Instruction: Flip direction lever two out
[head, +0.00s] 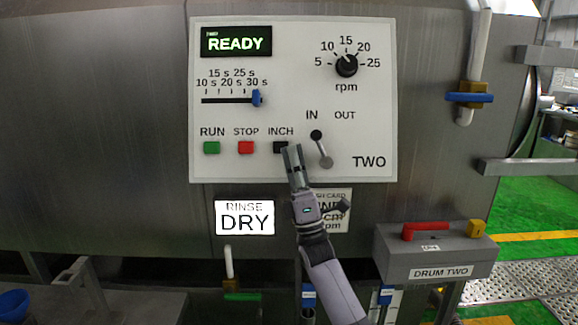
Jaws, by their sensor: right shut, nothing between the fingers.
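The direction lever (321,149) is on the control panel (290,97) marked TWO. Its dark knob is at the upper left, under the IN label (312,115), and its grey base is lower right. The OUT label (344,115) is to the right of the knob. My right gripper (291,149) is shut and empty. Its tips are just left of the lever, in front of or close to the black INCH button (279,147) and partly covering it. I cannot tell whether they touch the panel. My left gripper is not in view.
The green RUN button (212,147), red STOP button (246,147), blue slider (257,98) and rpm knob (346,65) share the panel. A READY display (236,42) is lit. A grey DRUM TWO box (436,256) with a red handle juts out lower right.

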